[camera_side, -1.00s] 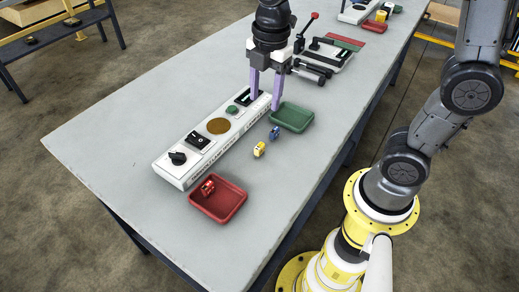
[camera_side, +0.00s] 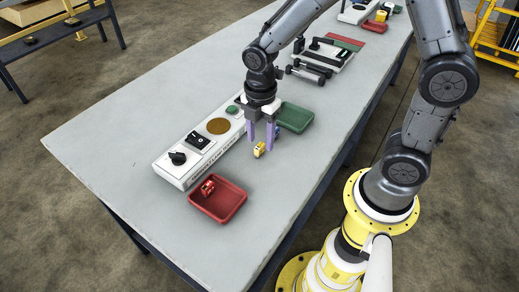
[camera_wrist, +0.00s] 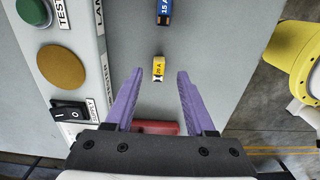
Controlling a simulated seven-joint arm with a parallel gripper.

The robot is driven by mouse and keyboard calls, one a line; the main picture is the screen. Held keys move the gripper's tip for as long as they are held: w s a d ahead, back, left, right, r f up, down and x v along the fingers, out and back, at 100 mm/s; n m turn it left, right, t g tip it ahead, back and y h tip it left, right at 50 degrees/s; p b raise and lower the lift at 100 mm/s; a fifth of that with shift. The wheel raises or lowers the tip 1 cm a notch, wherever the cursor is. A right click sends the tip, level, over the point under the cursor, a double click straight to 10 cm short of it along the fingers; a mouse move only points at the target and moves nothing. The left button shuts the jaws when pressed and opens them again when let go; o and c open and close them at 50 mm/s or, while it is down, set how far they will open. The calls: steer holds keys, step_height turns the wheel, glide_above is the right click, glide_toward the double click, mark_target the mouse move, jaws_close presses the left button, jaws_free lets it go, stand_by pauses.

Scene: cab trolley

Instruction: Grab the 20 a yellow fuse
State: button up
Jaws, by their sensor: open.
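The yellow fuse (camera_side: 259,149) lies on the grey table between the red tray and the green tray. In the wrist view the yellow fuse (camera_wrist: 158,68), marked 20 A, lies ahead of the fingertips and roughly midway between them. My gripper (camera_side: 260,146) has purple fingers pointing down, close by the yellow fuse in the side view. In the wrist view my gripper (camera_wrist: 160,73) is open, with nothing between its fingers. A blue fuse (camera_wrist: 165,12), marked 15 A, lies farther up in the wrist view. It is mostly hidden behind a finger in the side view.
A white control panel (camera_side: 176,170) with knob, switch and buttons runs along the left. A red tray (camera_side: 236,208) holding a red fuse (camera_side: 208,187) stands in front. A green tray (camera_side: 303,116) stands behind. The table's right front is clear.

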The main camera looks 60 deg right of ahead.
mark_target(259, 146)
steer(key=shift+w+f, duration=0.1)
steer(key=shift+f, duration=1.65)
jaws_close()
